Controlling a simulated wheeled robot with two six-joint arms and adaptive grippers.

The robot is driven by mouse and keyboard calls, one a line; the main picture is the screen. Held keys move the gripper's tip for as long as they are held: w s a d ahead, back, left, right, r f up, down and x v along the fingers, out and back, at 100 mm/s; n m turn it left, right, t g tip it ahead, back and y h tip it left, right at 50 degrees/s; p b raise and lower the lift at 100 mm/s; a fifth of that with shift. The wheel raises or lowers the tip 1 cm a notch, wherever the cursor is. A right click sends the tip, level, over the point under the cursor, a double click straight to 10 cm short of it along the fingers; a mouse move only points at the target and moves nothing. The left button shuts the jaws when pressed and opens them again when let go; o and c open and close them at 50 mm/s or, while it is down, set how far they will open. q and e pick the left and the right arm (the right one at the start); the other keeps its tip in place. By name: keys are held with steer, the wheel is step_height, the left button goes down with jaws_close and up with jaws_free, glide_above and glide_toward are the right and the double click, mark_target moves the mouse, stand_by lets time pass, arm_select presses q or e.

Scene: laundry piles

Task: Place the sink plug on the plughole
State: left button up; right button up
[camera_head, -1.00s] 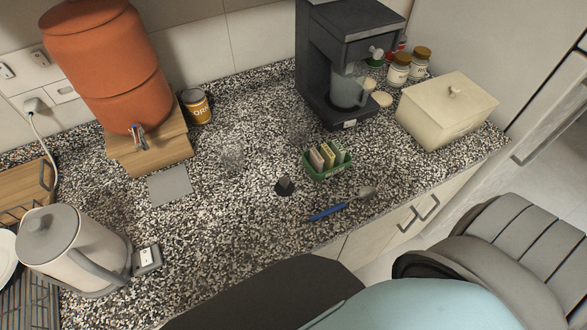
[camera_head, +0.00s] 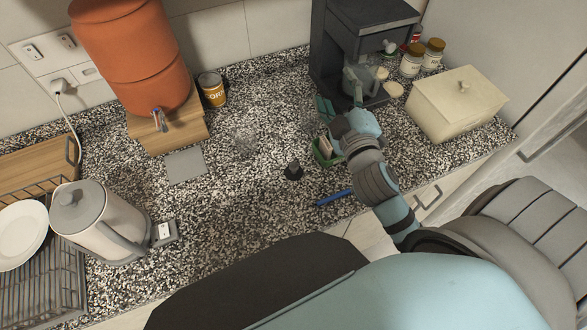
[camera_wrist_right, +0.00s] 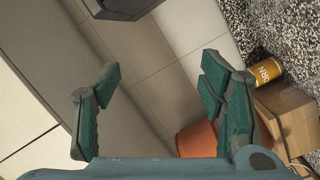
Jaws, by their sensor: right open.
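A small dark plug-like piece (camera_head: 293,171) with a raised knob sits on the speckled countertop (camera_head: 235,205), near the middle in the head view. It looks like the sink plug. I cannot make out a plughole or sink in either view. My right gripper (camera_head: 341,99) is above the counter, up and to the right of the plug, in front of the coffee machine. In the right wrist view my right gripper (camera_wrist_right: 160,70) has its green fingers spread wide with nothing between them. My left gripper is not in view.
A green box of packets (camera_head: 325,150) and a blue-handled utensil (camera_head: 334,197) lie near my right arm. The coffee machine (camera_head: 335,45) and cream box (camera_head: 458,102) stand behind. A kettle (camera_head: 95,220) and dish rack (camera_head: 65,285) are left. Counter left of the plug is clear.

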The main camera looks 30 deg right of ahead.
steer(key=w+a+r+n+t+y, duration=0.3)
steer(key=a+r+n+t+y, duration=0.15)
steer(key=r+n, duration=0.4)
steer(key=s+a+r+n+g+y, duration=0.1)
steer(key=a+n+g+y, duration=0.3)
steer(key=a+n+y, duration=0.55)
steer(key=a+r+n+g+y, duration=0.1)
steer(key=a+n+g+y, duration=0.45)
steer(key=n, duration=0.75)
steer(key=n+g+h+b, duration=0.5)
steer(key=n+g+h, duration=0.6)
glide_above(295, 166)
steer(key=d, duration=0.3)
steer(key=f, duration=2.6)
steer(key=shift+s+a+f, duration=0.15)
steer(key=shift+s, duration=0.1)
steer(key=x, duration=0.3)
steer(key=p+x, duration=0.1)
steer(key=x, duration=0.2)
steer(key=shift+a, duration=0.4)
steer(key=c, duration=1.4)
jaws_close()
